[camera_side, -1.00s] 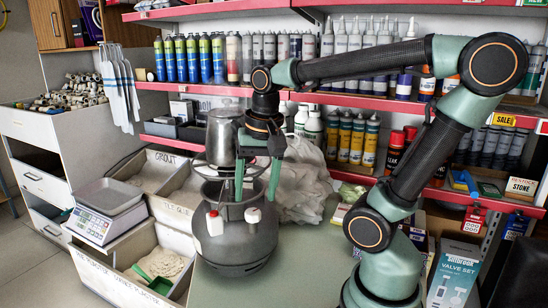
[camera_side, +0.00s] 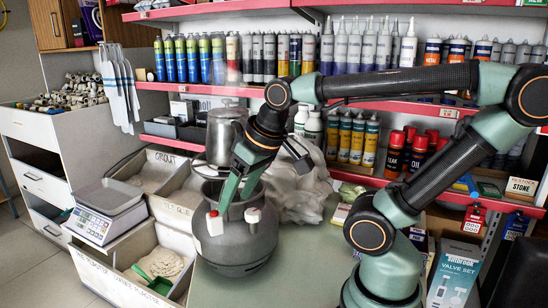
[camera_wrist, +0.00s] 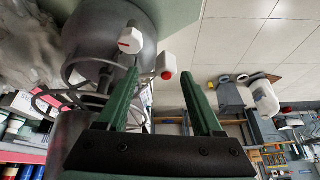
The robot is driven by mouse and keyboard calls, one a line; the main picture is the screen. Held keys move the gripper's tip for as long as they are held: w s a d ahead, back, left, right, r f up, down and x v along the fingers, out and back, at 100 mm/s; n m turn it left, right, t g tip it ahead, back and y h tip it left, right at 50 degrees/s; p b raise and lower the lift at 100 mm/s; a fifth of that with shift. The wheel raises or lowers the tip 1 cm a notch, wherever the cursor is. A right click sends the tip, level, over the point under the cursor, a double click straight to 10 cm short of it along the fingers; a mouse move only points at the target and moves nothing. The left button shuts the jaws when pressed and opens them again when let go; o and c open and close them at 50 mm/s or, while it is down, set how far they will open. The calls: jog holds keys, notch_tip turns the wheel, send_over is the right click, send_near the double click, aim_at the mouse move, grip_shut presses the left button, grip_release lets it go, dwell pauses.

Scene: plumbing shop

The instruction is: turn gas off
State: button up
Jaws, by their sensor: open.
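A grey gas cylinder (camera_side: 238,245) stands on the bench in the side view; its body also shows in the wrist view (camera_wrist: 85,50). Two white knobs sit at its collar. One white knob with a red mark (camera_side: 213,222) is at the left, the other (camera_side: 252,215) at the right. In the wrist view one knob bears a red line (camera_wrist: 130,40) and the other has a red end (camera_wrist: 167,70). My gripper (camera_side: 238,200) is open and tilted at the collar, its fingers pointing down-left. In the wrist view the red-ended knob appears between my gripper's fingertips (camera_wrist: 160,78); contact cannot be told.
A metal pot (camera_side: 222,135) rises behind the cylinder. A crumpled clear bag (camera_side: 300,190) lies close to its right. Shelves of bottles and cans (camera_side: 295,50) stand behind. A scale (camera_side: 108,205) and open bins (camera_side: 160,262) are at left. The bench in front is clear.

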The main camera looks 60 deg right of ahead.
aim_at(253, 212)
jog(key=s+d+r+m+g, duration=0.2)
jog(key=d+r+m+g, duration=0.1)
jog(key=m, duration=0.1)
jog(key=shift+w+d+f, duration=0.2)
jog(key=shift+f, duration=1.45)
jog(key=shift+w+d+f, duration=0.15)
jog(key=shift+w+f, duration=0.1)
jog(key=shift+f, duration=1.35)
jog(key=shift+w+d+f, duration=0.2)
jog(key=shift+f, duration=1.45)
jog(key=c, duration=0.7)
jog(key=shift+m, duration=0.3)
